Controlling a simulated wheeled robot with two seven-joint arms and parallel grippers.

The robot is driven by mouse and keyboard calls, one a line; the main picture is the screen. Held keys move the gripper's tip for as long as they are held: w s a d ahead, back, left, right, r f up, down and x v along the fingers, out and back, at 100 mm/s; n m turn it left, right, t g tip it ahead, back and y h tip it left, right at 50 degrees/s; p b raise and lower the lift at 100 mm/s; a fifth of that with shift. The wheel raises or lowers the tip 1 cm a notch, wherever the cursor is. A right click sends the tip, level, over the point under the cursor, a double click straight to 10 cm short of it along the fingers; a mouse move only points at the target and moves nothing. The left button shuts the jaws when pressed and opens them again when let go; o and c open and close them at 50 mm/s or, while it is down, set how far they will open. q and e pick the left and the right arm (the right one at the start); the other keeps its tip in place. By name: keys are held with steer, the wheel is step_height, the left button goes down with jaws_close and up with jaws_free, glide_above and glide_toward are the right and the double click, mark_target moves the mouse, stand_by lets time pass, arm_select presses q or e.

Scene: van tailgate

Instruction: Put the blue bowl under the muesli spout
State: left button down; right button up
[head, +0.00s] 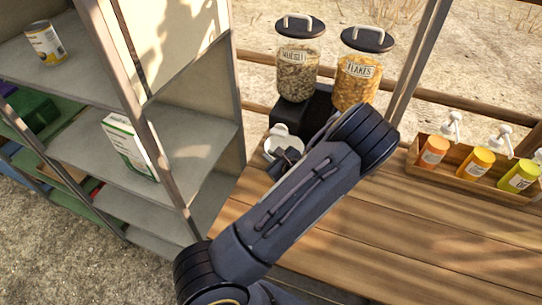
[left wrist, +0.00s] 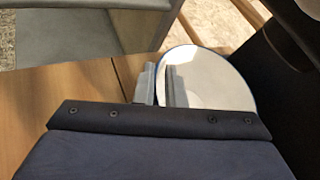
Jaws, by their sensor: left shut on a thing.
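The muesli dispenser (head: 297,72), a clear jar with a dark lid and a "MUESLI" label, stands on a black base at the back of the wooden counter. Its spout is hard to make out. A round bowl (left wrist: 215,75), pale inside with a thin blue rim, shows in the left wrist view. In the head view its pale part (head: 270,148) lies in front of the black base, partly hidden by my arm. My left gripper (left wrist: 160,85) is shut on the bowl's near-left wall; it also shows dark beside the bowl in the head view (head: 284,162). My right gripper is not in view.
The flakes dispenser (head: 358,75) stands right of the muesli one. A wooden crate (head: 465,185) with several pump bottles is at the right. A grey shelf unit (head: 190,140) with a carton (head: 130,145) stands close on the left. The counter's right front is clear.

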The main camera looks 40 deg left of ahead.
arm_select(q)
steer(key=c, duration=1.5)
jaws_free()
steer(key=shift+r, duration=0.1)
